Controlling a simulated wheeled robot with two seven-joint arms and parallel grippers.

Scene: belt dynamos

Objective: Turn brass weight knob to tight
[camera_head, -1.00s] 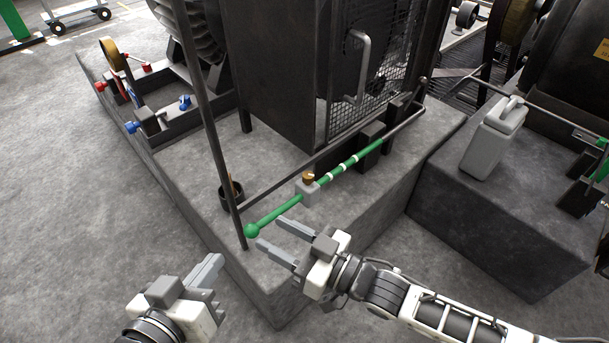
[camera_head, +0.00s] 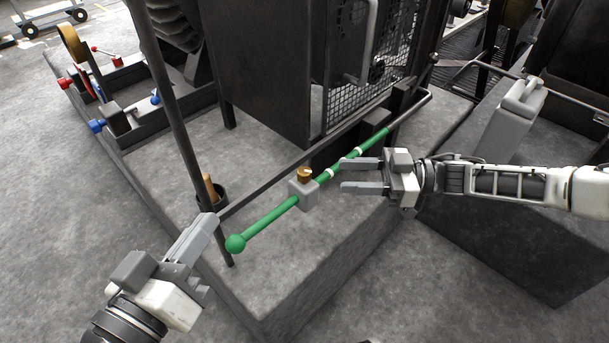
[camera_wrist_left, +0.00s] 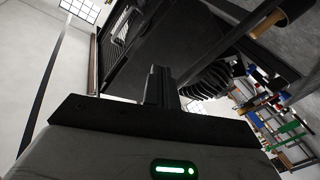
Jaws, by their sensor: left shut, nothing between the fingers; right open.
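The brass knob (camera_head: 304,174) stands on top of a grey block weight (camera_head: 303,195). The weight sits around a green rod (camera_head: 268,217) with white bands and a green ball end (camera_head: 236,243). My right gripper (camera_head: 352,176) is open and empty, its fingers pointing left, to the right of the weight and apart from the knob. My left gripper (camera_head: 207,225) is shut and empty, to the left of the ball end. In the left wrist view its dark shut fingers (camera_wrist_left: 158,88) point up toward the machine; the knob is not seen there.
A dark upright post (camera_head: 185,130) and a cup with a wooden handle (camera_head: 213,190) stand left of the rod. A dark cabinet with mesh (camera_head: 265,75) stands behind. A grey can (camera_head: 510,125) is on the right plinth. The stone top in front of the rod is clear.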

